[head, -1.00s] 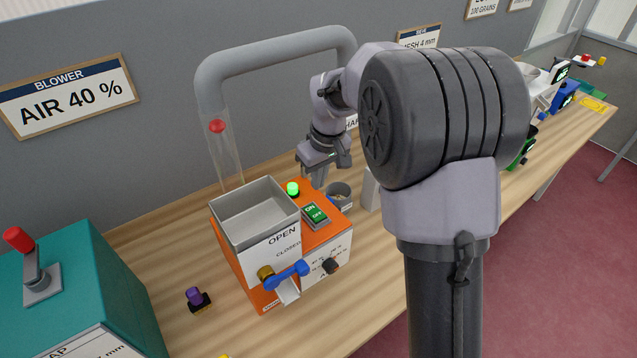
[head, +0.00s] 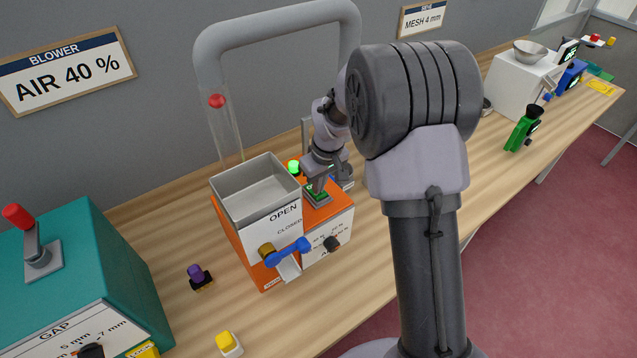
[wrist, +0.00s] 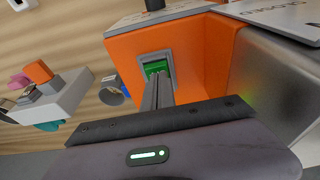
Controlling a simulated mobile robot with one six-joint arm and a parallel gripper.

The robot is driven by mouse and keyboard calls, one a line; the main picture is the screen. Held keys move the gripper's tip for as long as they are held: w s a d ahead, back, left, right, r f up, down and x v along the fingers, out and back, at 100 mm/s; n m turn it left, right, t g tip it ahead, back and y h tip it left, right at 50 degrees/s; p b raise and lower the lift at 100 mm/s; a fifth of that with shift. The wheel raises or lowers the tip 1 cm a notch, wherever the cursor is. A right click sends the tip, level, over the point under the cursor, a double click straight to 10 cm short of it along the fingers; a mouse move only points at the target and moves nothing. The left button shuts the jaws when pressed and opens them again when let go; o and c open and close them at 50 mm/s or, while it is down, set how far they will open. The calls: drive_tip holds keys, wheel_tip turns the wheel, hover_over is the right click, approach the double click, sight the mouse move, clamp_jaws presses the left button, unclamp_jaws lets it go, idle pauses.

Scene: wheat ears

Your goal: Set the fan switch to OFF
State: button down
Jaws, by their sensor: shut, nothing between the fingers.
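The fan switch (head: 318,199) is a green rocker in a grey frame on top of the orange blower (head: 335,217). In the earlier head frame it reads ON and OFF; the gripper now hides most of it. The wrist view shows part of the green switch (wrist: 157,67) just beyond the fingertips. My gripper (head: 316,187) is shut and empty, pointing down with its tips at the switch. I cannot tell whether they touch it or which side is pressed. A green lamp (head: 294,166) beside the switch is lit.
A grey hopper (head: 255,188) stands left of the switch. A blue lever (head: 288,251) and black knob (head: 332,243) are on the blower's front. A clear tube (head: 226,135) rises behind. A teal machine (head: 75,265) is at left. The bench right of the blower has free room.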

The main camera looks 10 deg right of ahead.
drive_tip(key=f+b, duration=0.2)
drive_tip(key=b, duration=0.2)
drive_tip(key=shift+s+d+t, duration=0.1)
drive_tip(key=shift+s+t, duration=0.05)
drive_tip(key=shift+t, duration=0.25)
drive_tip(key=b, duration=0.3)
drive_tip(key=shift+s+f+t+y, duration=0.15)
drive_tip(key=shift+f+t+y, duration=0.1)
drive_tip(key=shift+t+y, duration=0.05)
drive_tip(key=shift+v, duration=0.75)
drive_tip(key=shift+w, duration=0.35)
drive_tip(key=shift+w+r+p, duration=0.15)
drive_tip(key=shift+r+p, duration=0.05)
drive_tip(key=shift+p, duration=0.2)
drive_tip(key=shift+w+a+r, duration=0.1)
drive_tip(key=shift+w+a, duration=0.25)
drive_tip(key=shift+w, duration=0.1)
